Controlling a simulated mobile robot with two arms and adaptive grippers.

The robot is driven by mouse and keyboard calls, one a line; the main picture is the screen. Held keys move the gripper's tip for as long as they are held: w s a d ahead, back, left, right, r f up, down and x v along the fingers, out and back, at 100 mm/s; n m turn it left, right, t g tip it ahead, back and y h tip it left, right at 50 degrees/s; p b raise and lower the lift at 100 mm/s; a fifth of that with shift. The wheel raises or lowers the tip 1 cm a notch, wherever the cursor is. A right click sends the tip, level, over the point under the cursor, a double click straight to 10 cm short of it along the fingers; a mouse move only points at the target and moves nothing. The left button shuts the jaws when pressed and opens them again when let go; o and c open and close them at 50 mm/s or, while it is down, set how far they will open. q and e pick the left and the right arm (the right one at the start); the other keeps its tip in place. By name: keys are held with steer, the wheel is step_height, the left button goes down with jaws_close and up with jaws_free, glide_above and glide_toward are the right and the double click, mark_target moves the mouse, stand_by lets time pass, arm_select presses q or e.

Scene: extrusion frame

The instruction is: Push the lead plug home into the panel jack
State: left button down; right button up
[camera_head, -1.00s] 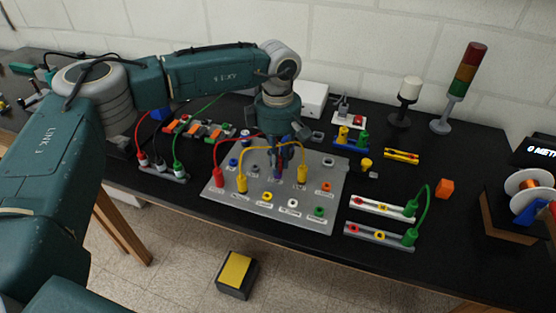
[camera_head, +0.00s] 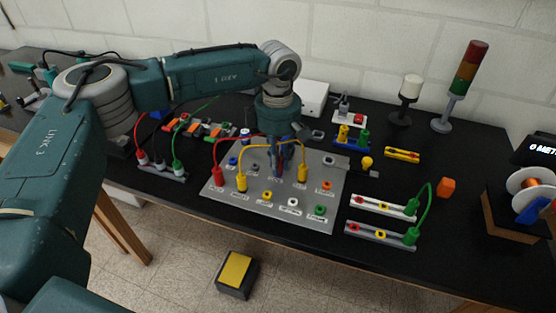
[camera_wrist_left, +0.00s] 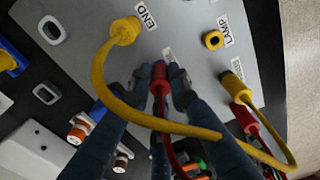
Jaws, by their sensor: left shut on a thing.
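A grey panel (camera_head: 217,192) with labelled jacks lies on the black bench. My left gripper (camera_head: 279,172) points down over the panel's middle. In the left wrist view its two fingers (camera_wrist_left: 163,88) are shut on a red plug (camera_wrist_left: 161,82) with a red lead trailing back between them. That lead loops to a red plug (camera_head: 219,178) standing in the panel's left edge. The jack under the held plug is hidden by plug and fingers, so I cannot tell how deep the plug sits. My right gripper is not in view.
A yellow lead arches close by the gripper, from a yellow plug (camera_head: 242,183) to another yellow plug (camera_head: 303,174); in the wrist view it crosses the fingers. Two jack strips (camera_head: 384,206) with a green lead stand at right. A signal tower (camera_head: 464,82) stands at the back.

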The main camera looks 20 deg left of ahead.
arm_select(q)
steer(key=shift+f, duration=0.1)
steer(key=c, duration=1.5)
jaws_free()
steer(key=shift+c, duration=0.2)
step_height(320, 180, up, 12)
